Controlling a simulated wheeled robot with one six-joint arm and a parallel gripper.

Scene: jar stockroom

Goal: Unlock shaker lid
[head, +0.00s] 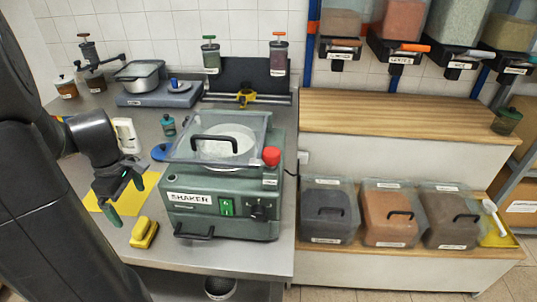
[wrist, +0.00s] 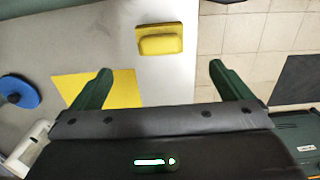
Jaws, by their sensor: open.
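The green shaker (head: 222,212) stands on the steel bench, labelled SHAKER, with a green switch and a black dial on its front. Its clear lid (head: 180,147) with a black handle looks closed over a white round vessel (head: 230,146). A red knob (head: 271,156) sits at the lid's right front corner. My gripper (head: 125,200) is open and empty, left of the shaker and apart from it.
A yellow block (head: 144,232) and a yellow mat (head: 92,196) lie near my gripper. A blue disc (head: 160,152) lies left of the shaker. Lidded bins (head: 330,210) stand at right. The bench front between block and shaker is clear.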

